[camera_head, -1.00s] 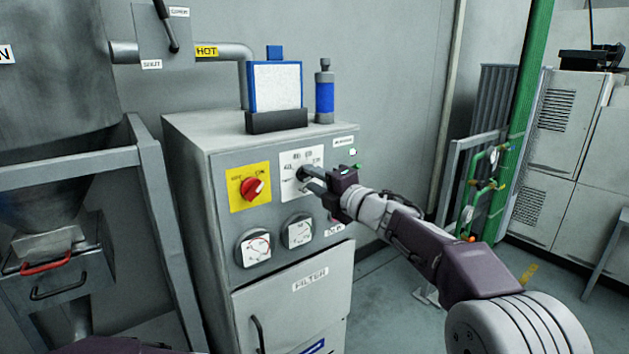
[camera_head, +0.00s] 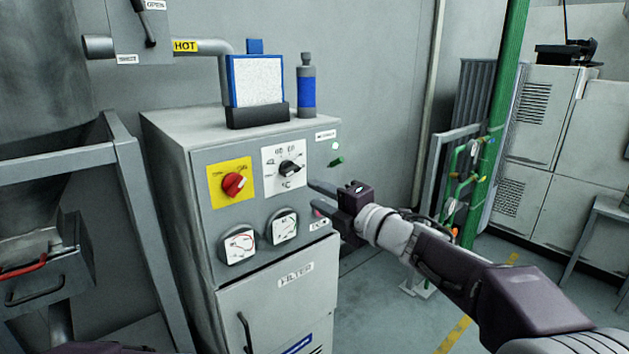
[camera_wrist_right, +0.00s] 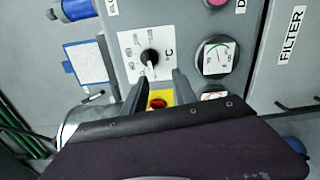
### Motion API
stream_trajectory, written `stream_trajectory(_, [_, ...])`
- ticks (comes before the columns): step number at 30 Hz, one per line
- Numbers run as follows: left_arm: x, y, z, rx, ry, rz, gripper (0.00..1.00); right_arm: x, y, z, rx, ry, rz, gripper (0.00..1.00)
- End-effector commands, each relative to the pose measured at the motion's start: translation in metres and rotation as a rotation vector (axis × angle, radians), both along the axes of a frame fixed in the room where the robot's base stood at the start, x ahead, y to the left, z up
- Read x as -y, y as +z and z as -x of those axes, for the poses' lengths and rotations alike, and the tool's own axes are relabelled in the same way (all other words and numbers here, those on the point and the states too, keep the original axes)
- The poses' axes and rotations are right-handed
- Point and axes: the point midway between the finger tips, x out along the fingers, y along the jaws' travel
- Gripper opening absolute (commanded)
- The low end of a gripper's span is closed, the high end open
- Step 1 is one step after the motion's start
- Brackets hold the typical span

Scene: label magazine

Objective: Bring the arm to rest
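My right arm reaches in from the lower right in the head view. Its gripper (camera_head: 314,197) is in front of the grey cabinet's right front side, below and to the right of the black temperature knob (camera_head: 290,168). In the right wrist view the two fingers of that gripper (camera_wrist_right: 159,92) stand apart with nothing between them. The black knob (camera_wrist_right: 149,57) shows beyond the fingertips, clear of them, on its white dial plate (camera_wrist_right: 129,42). My left gripper is not in view.
The grey cabinet (camera_head: 165,140) carries a red knob (camera_head: 234,184) on a yellow plate, two round gauges and a filter door (camera_head: 290,312). A blue-framed filter panel (camera_head: 255,80) and a blue-banded bottle (camera_head: 306,92) stand on top. Open floor lies to the right.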

Motion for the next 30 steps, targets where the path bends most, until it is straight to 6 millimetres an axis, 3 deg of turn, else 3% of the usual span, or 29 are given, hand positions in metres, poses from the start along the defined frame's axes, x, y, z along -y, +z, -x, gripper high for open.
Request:
stream_trajectory(3, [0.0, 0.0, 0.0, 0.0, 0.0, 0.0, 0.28, 0.041, -0.083, -0.004, -0.31, -0.246, -0.217, 0.34])
stream_trajectory(5, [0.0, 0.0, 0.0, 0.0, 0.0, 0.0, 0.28, 0.067, -0.133, 0.005, -0.493, -0.408, -0.341, 0.34])
stream_trajectory(6, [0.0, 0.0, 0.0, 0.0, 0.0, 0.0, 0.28, 0.082, -0.166, 0.016, -0.61, -0.515, -0.416, 0.34])
stream_trajectory(9, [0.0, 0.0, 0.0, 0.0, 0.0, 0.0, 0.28, 0.113, -0.238, 0.057, -0.871, -0.769, -0.579, 0.34])
stream_trajectory(12, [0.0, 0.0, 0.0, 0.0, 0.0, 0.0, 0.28, 0.129, -0.292, 0.107, -1.08, -0.993, -0.706, 0.34])
stream_trajectory(15, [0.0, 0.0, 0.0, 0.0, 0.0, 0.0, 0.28, 0.136, -0.33, 0.157, -1.251, -1.195, -0.811, 0.34])
stream_trajectory(18, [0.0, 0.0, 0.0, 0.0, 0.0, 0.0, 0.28, 0.136, -0.356, 0.206, -1.397, -1.387, -0.905, 0.34])
stream_trajectory(22, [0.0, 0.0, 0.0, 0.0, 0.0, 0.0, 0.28, 0.127, -0.373, 0.269, -1.574, -1.687, -1.041, 0.34])
stream_trajectory(24, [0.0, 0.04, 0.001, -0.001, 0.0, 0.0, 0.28, 0.128, -0.332, 0.266, -1.562, -1.684, -1.053, 0.34])
stream_trajectory(30, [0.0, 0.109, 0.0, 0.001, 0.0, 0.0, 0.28, 0.128, -0.263, 0.265, -1.561, -1.681, -1.049, 0.34])
